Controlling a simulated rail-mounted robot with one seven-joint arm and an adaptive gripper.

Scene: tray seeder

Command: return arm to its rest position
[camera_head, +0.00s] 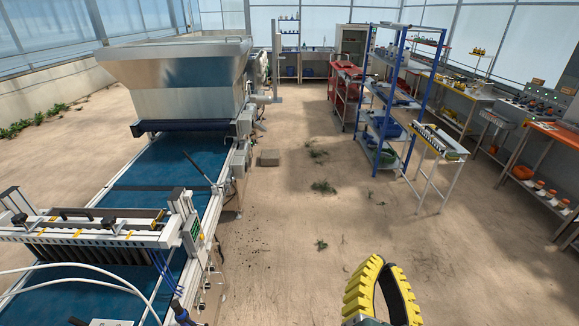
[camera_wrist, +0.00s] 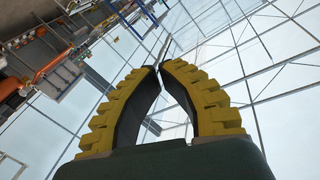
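My gripper (camera_head: 384,264) is at the bottom of the head view, right of centre, raised in front of the bare floor. Its two yellow ribbed fingers with dark inner faces curve up towards each other. The wrist view also shows my gripper (camera_wrist: 159,67), with the fingertips drawn together and only the hollow between the curved fingers open. Nothing is held between them. The wrist view looks past the fingers at glass panes and white frame bars. Most of my arm is out of view.
The tray seeder's blue conveyor (camera_head: 182,163) runs along the left under a metal hopper (camera_head: 181,82). A blue-framed shelf rack (camera_head: 408,100), a narrow white stand (camera_head: 441,157) and an orange-topped bench (camera_head: 558,133) stand at the right. The middle floor (camera_head: 290,225) is mostly clear.

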